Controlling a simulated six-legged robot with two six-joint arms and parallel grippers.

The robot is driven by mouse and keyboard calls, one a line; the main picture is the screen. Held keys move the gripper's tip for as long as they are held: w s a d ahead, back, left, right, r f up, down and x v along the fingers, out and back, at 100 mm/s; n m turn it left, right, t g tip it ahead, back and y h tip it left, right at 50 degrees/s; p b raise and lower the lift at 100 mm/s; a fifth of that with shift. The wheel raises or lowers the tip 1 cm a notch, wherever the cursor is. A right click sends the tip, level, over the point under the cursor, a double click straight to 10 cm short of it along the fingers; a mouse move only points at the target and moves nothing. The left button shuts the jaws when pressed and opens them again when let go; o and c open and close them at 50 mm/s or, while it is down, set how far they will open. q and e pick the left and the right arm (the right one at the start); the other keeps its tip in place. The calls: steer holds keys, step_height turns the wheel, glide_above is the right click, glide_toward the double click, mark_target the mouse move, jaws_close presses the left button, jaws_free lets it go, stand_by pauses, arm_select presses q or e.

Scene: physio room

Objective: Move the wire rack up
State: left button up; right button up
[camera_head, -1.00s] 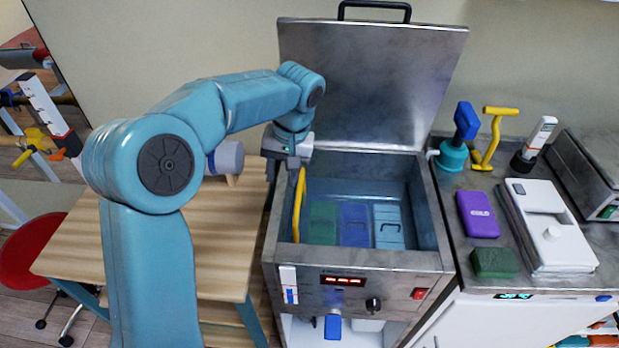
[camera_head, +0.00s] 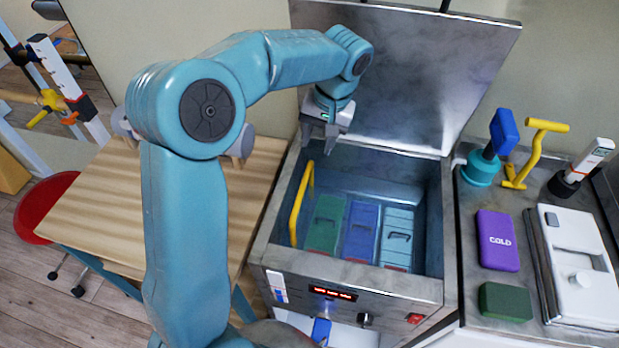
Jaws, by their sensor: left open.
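An open steel tank (camera_head: 280,235) stands in the middle of the camera_head view. A yellow upright handle (camera_head: 296,212), which looks like part of the wire rack, rises inside its left wall. The rack's wires are hard to make out. Green (camera_head: 324,222), blue (camera_head: 361,228) and light blue (camera_head: 398,232) packs stand side by side in the tank. My left gripper (camera_head: 319,143) hangs fingers down above the tank's back left corner. It is open and empty, just above and behind the top of the handle. My right gripper is out of view.
The tank's lid (camera_head: 430,75) stands raised behind. A wooden table (camera_head: 95,215) is on the left, with a red stool (camera_head: 40,205) beyond it. On the right counter are a purple cold pack (camera_head: 497,240), a green block (camera_head: 505,301) and a white device (camera_head: 580,260).

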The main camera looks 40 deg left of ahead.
mark_target(303, 187)
arm_select(q)
steer(key=f, duration=0.4)
steer(key=s+a+f, duration=0.1)
steer(key=f, duration=0.4)
steer(key=s+a+f, duration=0.1)
steer(key=f, duration=0.4)
steer(key=shift+s+a+f+p, duration=0.15)
steer(key=shift+p, duration=0.25)
steer(key=shift+f, duration=0.35)
